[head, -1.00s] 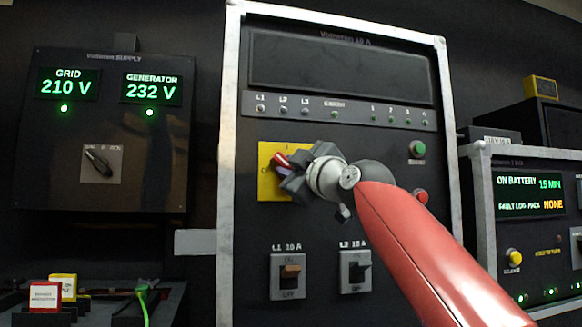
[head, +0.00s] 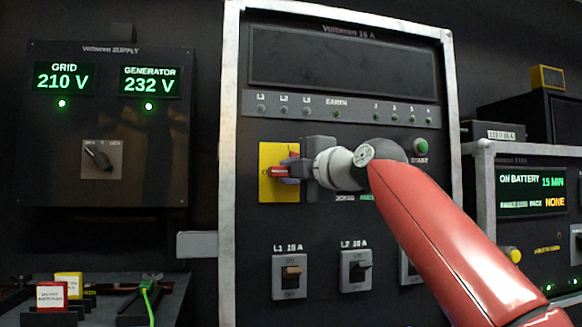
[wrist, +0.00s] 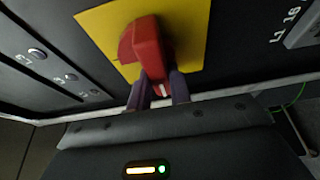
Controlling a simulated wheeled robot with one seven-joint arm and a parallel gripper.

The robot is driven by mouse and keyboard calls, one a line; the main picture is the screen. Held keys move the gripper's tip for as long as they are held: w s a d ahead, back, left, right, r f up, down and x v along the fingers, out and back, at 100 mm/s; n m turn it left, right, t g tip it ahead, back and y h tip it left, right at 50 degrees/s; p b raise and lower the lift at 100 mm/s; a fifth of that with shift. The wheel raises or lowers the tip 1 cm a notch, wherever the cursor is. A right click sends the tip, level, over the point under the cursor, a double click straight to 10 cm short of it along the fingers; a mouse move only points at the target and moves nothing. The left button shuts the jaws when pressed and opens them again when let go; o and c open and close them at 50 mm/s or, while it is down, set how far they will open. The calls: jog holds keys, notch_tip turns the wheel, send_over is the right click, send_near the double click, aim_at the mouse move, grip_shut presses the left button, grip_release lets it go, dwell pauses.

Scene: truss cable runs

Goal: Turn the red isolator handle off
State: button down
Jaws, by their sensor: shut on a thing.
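The red isolator handle (head: 279,172) sits on a yellow plate (head: 268,193) on the tall panel. It lies about level, with its tip toward the O mark at the plate's left side. In the wrist view the red handle (wrist: 146,48) stands out from the yellow plate (wrist: 190,25). My gripper (head: 291,171) faces the panel straight on. In the wrist view my gripper (wrist: 159,88) has one purple finger on each side of the handle's end and is shut on it. The gripper body hides the plate's right part in the head view.
Below the handle are the L1 breaker (head: 291,275) and the L2 breaker (head: 356,270). A green start button (head: 420,147) is at the upper right. A supply box (head: 105,125) stands left and a battery unit (head: 530,200) right. My red arm link covers the panel's lower right.

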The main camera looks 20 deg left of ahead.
dwell(0.5)
jog(key=c, duration=1.3)
grip_release()
jog(key=b+v, duration=0.4)
jog(key=v, duration=0.3)
jog(key=shift+s+d, duration=0.25)
jog(key=shift+d, duration=0.05)
